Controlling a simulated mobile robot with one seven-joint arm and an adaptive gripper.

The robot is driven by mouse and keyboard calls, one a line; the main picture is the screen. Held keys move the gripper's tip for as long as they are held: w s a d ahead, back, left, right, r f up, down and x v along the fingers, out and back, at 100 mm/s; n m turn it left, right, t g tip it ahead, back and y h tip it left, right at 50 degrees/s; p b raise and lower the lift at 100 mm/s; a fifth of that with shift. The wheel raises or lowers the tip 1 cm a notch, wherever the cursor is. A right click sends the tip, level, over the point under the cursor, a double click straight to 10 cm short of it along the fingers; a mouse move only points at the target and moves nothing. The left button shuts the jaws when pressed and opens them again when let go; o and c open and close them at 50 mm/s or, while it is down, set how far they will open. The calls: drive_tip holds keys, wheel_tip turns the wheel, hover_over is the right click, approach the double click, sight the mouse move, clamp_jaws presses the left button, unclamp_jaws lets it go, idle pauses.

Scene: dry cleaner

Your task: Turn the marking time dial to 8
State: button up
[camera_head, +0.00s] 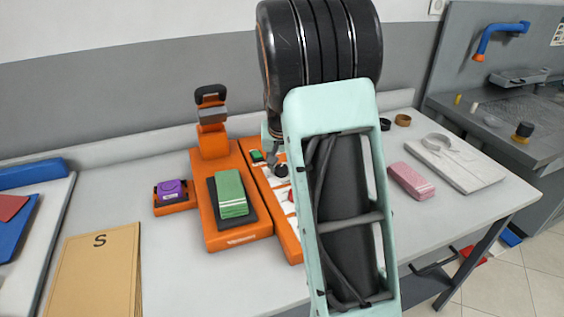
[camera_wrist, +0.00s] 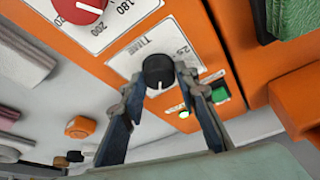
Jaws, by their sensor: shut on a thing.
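The marking time dial (camera_wrist: 158,71) is a round black knob on a white plate (camera_wrist: 128,64) printed "TIME", with "25" legible beside it. A white pointer mark shows on the knob's lower side in the wrist view; the number it points to cannot be read. My gripper (camera_wrist: 159,77) is shut on the knob, one finger on each side. In the head view the black dial (camera_head: 282,171) sits on the orange machine's control strip (camera_head: 262,180), with my gripper (camera_head: 275,155) at it. My arm hides part of the strip.
A red dial (camera_wrist: 80,8) marked 180 and 200 is close to the time dial. The orange press (camera_head: 238,236) carries a green cloth (camera_head: 231,193). A pink cloth (camera_head: 411,181) lies to the right.

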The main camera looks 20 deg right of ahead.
sight(273, 179)
drive_tip(key=m, duration=0.2)
drive_tip(key=m+h+p, duration=0.1)
drive_tip(key=m, duration=0.1)
drive_tip(key=shift+w+a+m+g+h+p, duration=0.1)
drive_tip(key=shift+a+m+g+h+p, duration=0.05)
drive_tip(key=shift+m+g+h+p, duration=0.2)
drive_tip(key=m+g, duration=0.1)
drive_tip(key=m, duration=0.1)
drive_tip(key=m+p, duration=0.1)
drive_tip(key=m, duration=0.1)
drive_tip(key=shift+m+g+h, duration=0.25)
drive_tip(key=shift+g+h, duration=0.1)
drive_tip(key=o, duration=1.1)
drive_tip(key=shift+o, duration=0.2)
drive_tip(key=v, duration=0.7)
drive_tip(key=shift+a+r, duration=0.15)
drive_tip(key=shift+r, duration=0.05)
